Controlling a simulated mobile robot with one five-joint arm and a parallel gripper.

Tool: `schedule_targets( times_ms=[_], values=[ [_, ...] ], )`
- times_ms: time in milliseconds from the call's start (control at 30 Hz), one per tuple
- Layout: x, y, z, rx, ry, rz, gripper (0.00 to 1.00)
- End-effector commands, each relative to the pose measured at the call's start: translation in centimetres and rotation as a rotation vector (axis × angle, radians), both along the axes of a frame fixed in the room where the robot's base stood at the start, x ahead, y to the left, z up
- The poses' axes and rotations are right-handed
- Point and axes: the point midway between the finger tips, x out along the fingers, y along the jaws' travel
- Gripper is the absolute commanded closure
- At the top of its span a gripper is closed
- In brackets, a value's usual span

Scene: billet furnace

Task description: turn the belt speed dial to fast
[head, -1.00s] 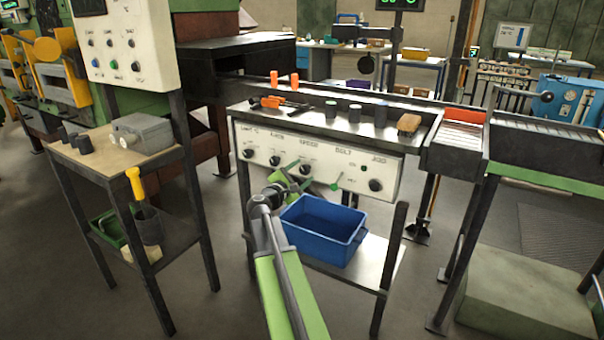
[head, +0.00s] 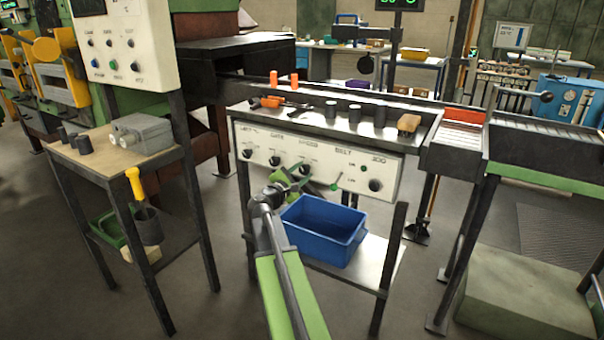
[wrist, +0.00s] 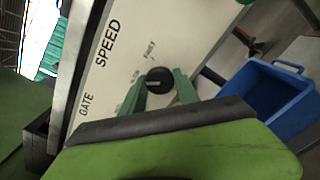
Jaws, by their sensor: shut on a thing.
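The belt speed dial (wrist: 159,79) is a round black knob with a pale pointer line, on a white panel (wrist: 105,75) lettered SPEED. In the head view my gripper (head: 301,171) is at the middle of the white panel (head: 350,178), and the fingers partly cover the dial (head: 306,170).
Other black knobs (head: 275,160) and a green switch (head: 335,187) sit on the same panel. A blue bin (head: 325,232) stands on the shelf below, close to my arm. A side table (head: 100,150) with a grey box is at left. Open floor lies in front.

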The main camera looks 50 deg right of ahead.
Motion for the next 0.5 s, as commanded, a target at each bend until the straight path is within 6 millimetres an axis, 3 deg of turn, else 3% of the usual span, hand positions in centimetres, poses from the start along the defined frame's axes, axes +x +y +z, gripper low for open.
schedule_targets(
  times_ms=[267, 500],
  values=[
    [-0.12, -0.03, -0.04, 0.028, -0.109, -0.003, 1.00],
    [-0.07, 0.07, -0.02, 0.077, -0.306, -0.003, 1.00]
  ],
)
